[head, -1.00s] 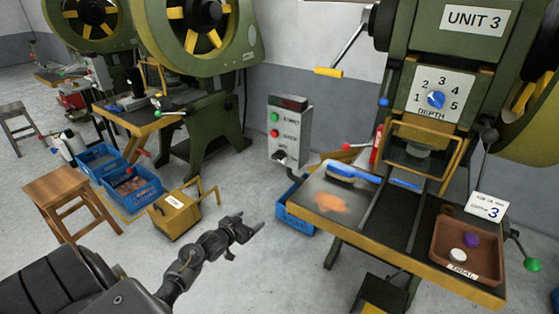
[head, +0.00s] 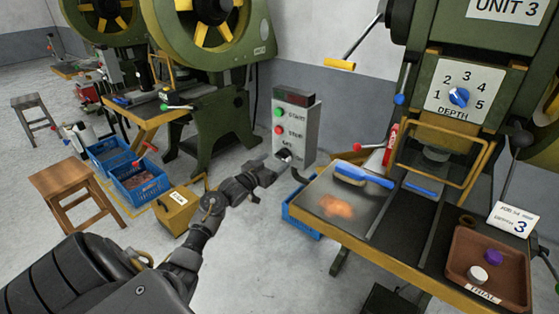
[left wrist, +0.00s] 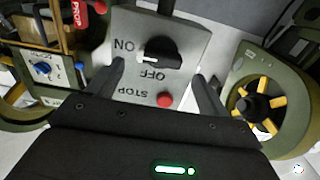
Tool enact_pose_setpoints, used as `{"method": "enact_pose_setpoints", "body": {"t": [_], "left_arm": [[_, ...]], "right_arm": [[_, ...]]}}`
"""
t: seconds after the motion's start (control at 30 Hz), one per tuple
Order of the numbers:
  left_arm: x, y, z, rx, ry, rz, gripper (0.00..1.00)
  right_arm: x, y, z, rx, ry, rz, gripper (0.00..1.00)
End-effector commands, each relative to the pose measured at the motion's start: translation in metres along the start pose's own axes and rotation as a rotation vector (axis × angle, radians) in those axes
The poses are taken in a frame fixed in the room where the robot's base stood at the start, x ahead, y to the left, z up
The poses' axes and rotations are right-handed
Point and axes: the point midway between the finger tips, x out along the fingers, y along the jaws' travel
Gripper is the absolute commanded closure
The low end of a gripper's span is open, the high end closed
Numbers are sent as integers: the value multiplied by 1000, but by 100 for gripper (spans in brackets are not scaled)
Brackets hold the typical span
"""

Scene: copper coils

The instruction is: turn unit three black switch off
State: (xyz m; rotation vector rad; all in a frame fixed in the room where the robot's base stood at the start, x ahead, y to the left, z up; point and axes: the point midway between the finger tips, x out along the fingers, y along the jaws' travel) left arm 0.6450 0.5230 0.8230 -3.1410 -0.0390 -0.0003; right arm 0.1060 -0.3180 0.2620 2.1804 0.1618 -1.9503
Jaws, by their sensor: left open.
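The grey control box (head: 297,122) of unit three has a green start button, a red stop button and a black rotary switch near its bottom. In the left wrist view the black switch (left wrist: 162,52) shows upside down, with ON and OFF labels on the panel (left wrist: 190,38). The white mark on its knob points towards the ON side. My left gripper (head: 280,160) is in front of the box's lower part and hides part of the switch. Its fingers (left wrist: 160,88) are open, one on each side of the switch and apart from it. My right gripper is not in view.
The unit three press table (head: 385,222) stands right of the box, with a blue-handled brush (head: 362,177) and a brown tray (head: 458,272). A yellow box (head: 176,212) and a wooden stool (head: 76,190) stand left on the floor.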

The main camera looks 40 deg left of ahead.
Motion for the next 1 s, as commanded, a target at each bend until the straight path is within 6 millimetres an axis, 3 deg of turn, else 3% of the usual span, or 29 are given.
{"method": "enact_pose_setpoints", "body": {"t": [0.23,0.6,0.93,1.0], "left_arm": [[29,1,0,-1,0,1,21],[33,2,0,0,0,3,22],[33,2,0,0,-1,3,65],[33,4,1,-1,-1,3,66]], "right_arm": [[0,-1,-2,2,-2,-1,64],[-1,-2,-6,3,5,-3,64],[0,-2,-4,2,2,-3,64],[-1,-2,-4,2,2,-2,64]]}}
